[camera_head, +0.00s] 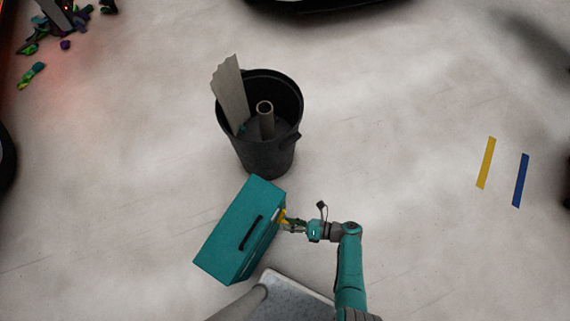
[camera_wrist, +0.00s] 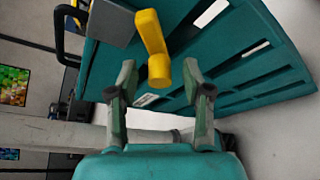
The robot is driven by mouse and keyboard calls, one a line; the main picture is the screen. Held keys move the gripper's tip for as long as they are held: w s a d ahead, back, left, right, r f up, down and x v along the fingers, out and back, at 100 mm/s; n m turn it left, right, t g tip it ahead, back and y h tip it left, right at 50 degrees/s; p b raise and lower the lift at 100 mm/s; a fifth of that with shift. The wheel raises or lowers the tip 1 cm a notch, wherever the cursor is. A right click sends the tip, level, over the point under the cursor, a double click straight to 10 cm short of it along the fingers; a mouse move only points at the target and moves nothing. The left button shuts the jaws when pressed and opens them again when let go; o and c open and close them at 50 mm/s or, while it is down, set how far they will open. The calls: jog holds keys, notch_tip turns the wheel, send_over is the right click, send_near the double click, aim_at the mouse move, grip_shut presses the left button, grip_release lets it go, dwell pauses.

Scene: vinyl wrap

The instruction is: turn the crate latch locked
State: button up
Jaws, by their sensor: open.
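The teal crate (camera_head: 228,228) stands on the floor in front of my arm, with a black handle (camera_head: 251,232) on its top. Its yellow latch (camera_head: 282,216) is on the side facing my gripper. In the wrist view the yellow latch (camera_wrist: 152,42) is a bent lever beside a grey plate (camera_wrist: 111,22) on the teal crate wall (camera_wrist: 235,60). Its rounded end points toward my gripper. My gripper (camera_wrist: 160,82) is open, its two fingertips on either side of the latch's end. I cannot tell whether either finger touches it. In the head view my gripper (camera_head: 285,225) is at the latch.
A black bin (camera_head: 262,155) with a grey tube and a ragged sheet stands behind the crate. A yellow strip (camera_head: 486,163) and a blue strip (camera_head: 521,181) lie on the floor at right. Colourful pieces (camera_head: 33,74) lie at upper left. The floor at right is mostly clear.

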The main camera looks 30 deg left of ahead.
jog(key=shift+x, duration=0.8)
grip_shut()
jog(key=n+t, duration=0.1)
jog(key=n, duration=0.2)
jog(key=shift+s+t+h, duration=0.1)
jog(key=shift+t+h, duration=0.3)
jog(key=shift+n+t, duration=1)
jog(key=shift+n, duration=0.6)
